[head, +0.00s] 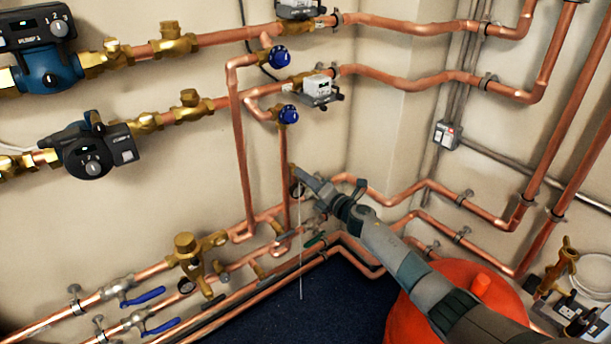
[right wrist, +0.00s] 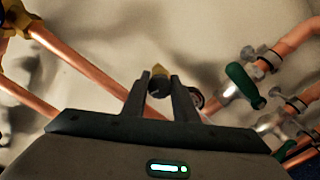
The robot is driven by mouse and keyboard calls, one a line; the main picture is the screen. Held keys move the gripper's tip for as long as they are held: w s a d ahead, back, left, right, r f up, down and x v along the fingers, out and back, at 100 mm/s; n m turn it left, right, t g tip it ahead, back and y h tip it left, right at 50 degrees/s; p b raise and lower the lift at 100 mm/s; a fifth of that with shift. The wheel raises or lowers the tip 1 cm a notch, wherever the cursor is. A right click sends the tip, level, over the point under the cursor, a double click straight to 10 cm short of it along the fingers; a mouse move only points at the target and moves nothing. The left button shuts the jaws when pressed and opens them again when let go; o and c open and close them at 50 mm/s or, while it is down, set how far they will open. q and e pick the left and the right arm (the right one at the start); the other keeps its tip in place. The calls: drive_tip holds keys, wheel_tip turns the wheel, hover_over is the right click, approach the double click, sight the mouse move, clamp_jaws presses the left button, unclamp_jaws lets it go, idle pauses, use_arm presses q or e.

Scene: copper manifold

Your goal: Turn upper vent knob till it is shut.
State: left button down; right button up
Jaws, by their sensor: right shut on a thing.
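My right gripper (head: 303,177) reaches in from the lower right to the copper pipework by the wall corner. In the right wrist view its two fingers (right wrist: 162,95) are closed around a small dark knob with a brass tip (right wrist: 159,82), which I take to be the vent knob. In the head view a bit of brass (head: 293,170) shows at the fingertips, and the fingers hide most of the knob. I cannot tell how far it is turned. My left gripper is not in view.
Two round blue knobs, an upper (head: 280,57) and a lower (head: 288,115), sit on the pipes above. A green lever (right wrist: 243,82) is right of the fingers. Blue levers (head: 148,297) are at lower left. An orange-red vessel (head: 405,318) stands below my arm.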

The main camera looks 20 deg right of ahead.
drive_tip(key=m+p, duration=0.1)
drive_tip(key=m, duration=0.2)
drive_tip(key=shift+r, duration=0.1)
drive_tip(key=shift+m+p, duration=0.3)
drive_tip(key=shift+m, duration=0.2)
drive_tip(key=m+p, duration=0.3)
drive_tip(key=m, duration=0.4)
drive_tip(key=shift+m, duration=0.4)
use_arm(q)
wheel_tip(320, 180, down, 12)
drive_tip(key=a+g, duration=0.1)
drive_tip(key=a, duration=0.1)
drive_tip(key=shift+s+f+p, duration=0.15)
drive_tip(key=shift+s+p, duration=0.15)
drive_tip(key=shift+p, duration=0.15)
use_arm(e)
drive_tip(key=shift+f+m, duration=0.2)
drive_tip(key=shift+m, duration=1)
drive_tip(key=o, duration=1.1)
drive_tip(key=shift+c, duration=0.2)
drive_tip(key=shift+s, duration=0.1)
